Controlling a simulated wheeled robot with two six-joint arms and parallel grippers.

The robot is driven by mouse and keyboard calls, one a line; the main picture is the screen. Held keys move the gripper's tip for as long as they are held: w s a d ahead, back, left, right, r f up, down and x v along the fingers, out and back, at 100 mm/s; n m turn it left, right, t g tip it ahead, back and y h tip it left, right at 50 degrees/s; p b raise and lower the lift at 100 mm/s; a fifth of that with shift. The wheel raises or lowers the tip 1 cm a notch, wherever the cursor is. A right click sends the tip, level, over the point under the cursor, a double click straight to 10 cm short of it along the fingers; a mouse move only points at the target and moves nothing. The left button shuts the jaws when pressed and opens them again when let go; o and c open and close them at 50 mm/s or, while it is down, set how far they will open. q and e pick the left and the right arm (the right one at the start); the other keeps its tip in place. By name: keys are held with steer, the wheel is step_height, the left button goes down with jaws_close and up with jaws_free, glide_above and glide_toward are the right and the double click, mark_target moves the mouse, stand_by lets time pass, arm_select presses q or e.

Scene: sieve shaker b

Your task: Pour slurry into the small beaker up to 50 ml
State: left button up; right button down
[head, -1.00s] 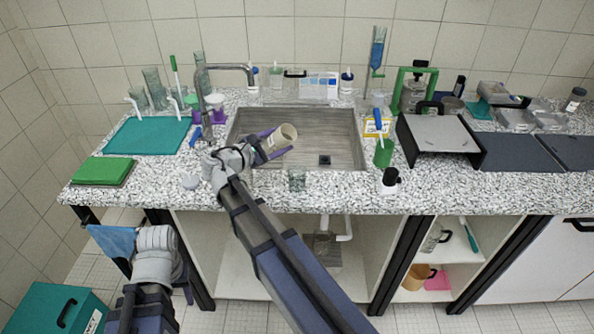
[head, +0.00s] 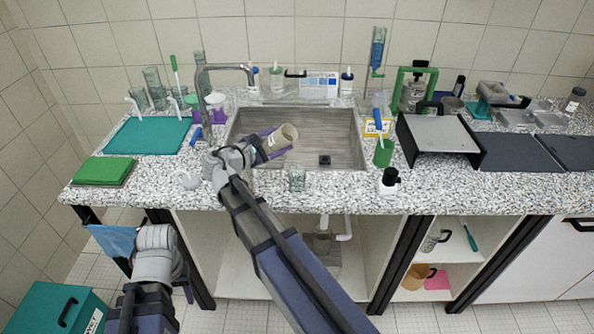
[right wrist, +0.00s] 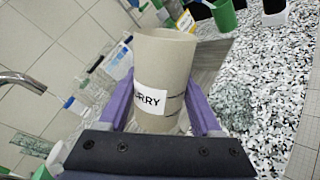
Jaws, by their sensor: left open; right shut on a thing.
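My right gripper (head: 266,146) is shut on a beige slurry container (head: 284,134), held tilted over the left part of the sink with its open mouth towards the right. In the right wrist view the container (right wrist: 163,80) stands between the purple fingers, its white label partly reading "RRY". A small clear glass beaker (head: 297,180) stands on the speckled counter at the sink's front edge. It shows faintly beside the container in the right wrist view (right wrist: 236,106). Its contents and marks are too small to read. My left gripper (head: 186,288) is low in front of the counter, its fingers mostly hidden.
The sink (head: 330,125) lies behind the beaker, with a tall faucet (head: 222,68) at its left. A green cup (head: 383,153) and a black-capped bottle (head: 390,180) stand to the right. A teal mat (head: 140,142) lies to the left. The counter around the beaker is clear.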

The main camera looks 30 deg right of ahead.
steer(key=shift+r+m, duration=0.15)
steer(key=shift+m, duration=0.15)
stand_by(0.7)
steer(key=shift+f+m+t+y, duration=0.35)
steer(key=shift+f+m, duration=0.1)
steer(key=shift+m, duration=0.5)
steer(key=shift+f+m+t+y, duration=0.35)
steer(key=shift+f+m, duration=0.05)
steer(key=shift+m, duration=0.55)
stand_by(5.1)
